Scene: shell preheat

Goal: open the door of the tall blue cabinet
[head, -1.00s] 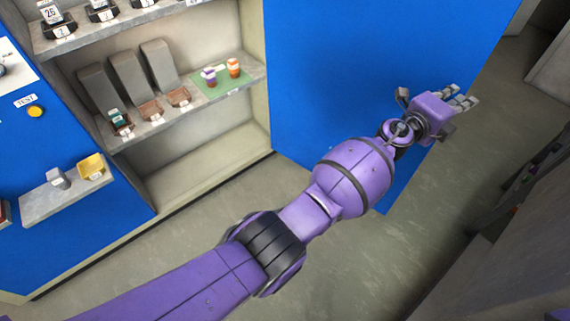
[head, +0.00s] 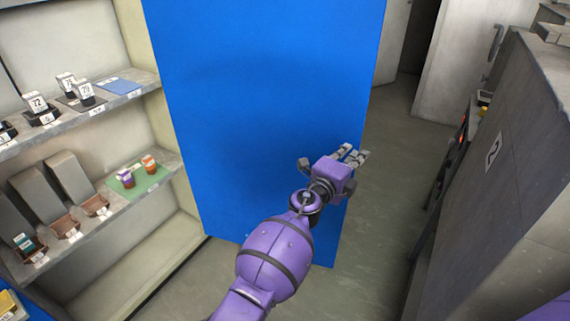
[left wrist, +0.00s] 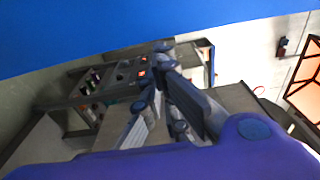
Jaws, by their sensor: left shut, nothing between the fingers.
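The blue cabinet door (head: 255,110) stands swung open in the head view, with the lit shelves of the cabinet showing to its left. My left gripper (head: 357,158) is at the door's outer right edge, in front of its lower half, with its fingers pointing past that edge. It is shut and empty. In the left wrist view the fingers (left wrist: 165,75) show below a blue panel (left wrist: 140,30) that fills the top. I cannot tell if the gripper or wrist touches the door. My right gripper is not in view.
The cabinet shelf (head: 100,220) holds grey blocks, brown trays and a green mat (head: 145,180) with two small cups. A grey unit (head: 510,160) marked 2 stands at the right. Bare floor (head: 390,190) lies between the door and that unit.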

